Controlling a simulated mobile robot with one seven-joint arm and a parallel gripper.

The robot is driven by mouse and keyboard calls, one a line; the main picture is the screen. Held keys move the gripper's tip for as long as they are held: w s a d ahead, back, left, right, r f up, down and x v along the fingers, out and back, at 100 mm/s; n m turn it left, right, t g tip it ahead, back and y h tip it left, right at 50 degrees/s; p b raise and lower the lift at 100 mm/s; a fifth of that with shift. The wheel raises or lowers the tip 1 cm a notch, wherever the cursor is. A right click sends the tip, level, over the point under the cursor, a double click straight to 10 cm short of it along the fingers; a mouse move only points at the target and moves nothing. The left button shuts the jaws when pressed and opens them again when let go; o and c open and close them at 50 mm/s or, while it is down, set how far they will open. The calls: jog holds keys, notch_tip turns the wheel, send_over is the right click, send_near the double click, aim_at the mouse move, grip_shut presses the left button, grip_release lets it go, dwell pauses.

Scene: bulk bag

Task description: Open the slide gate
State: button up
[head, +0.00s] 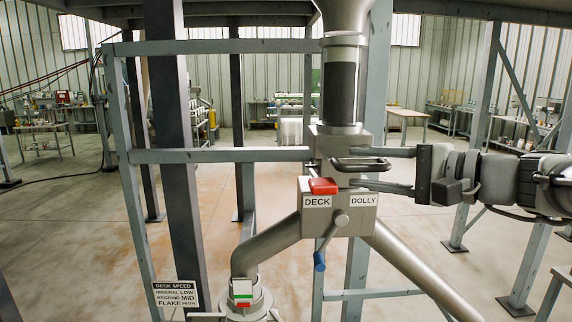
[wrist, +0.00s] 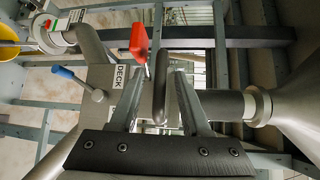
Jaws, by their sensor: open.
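The slide gate (head: 328,143) sits below the dark sight section of the vertical pipe. Its dark loop handle (head: 375,165) sticks out to the right; in the wrist view the handle (wrist: 160,88) shows as a dark bar. My gripper (head: 364,168) is open, coming in from the right, with one finger above and one below the handle. In the wrist view my gripper (wrist: 161,72) has the handle between its two fingers, with gaps visible. Whether any finger touches it I cannot tell.
Below the gate is a diverter box (head: 330,222) labelled DECK and DOLLY, with a red piece (head: 323,186) on top and a blue-ended lever (head: 320,262). Two pipes branch downward. Steel frame bars stand around it. A deck speed sign (head: 175,294) is lower left.

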jog(key=b+v, duration=0.2)
jog(key=v, duration=1.5)
jog(key=shift+s, duration=0.2)
jog(key=shift+d, duration=0.1)
jog(key=s+a+f+n+g+h, duration=0.1)
jog(key=a+f+n+g+h, duration=0.1)
jog(key=f, duration=0.6)
jog(key=s+a+f+n+g+h, duration=0.2)
jog(key=a+f+n+h, duration=0.3)
jog(key=f, duration=0.4)
jog(key=s+a+f+n+g+h, duration=0.1)
jog(key=s+a+f+n+h, duration=0.1)
jog(key=a+f, duration=0.4)
notch_tip(320, 180, down, 3)
jog(key=n+h, duration=0.1)
jog(key=h, duration=0.1)
jog(key=shift+a+r+n+g+h, duration=0.2)
jog(key=shift+n+g+h, duration=0.1)
jog(key=shift+g+h, duration=0.1)
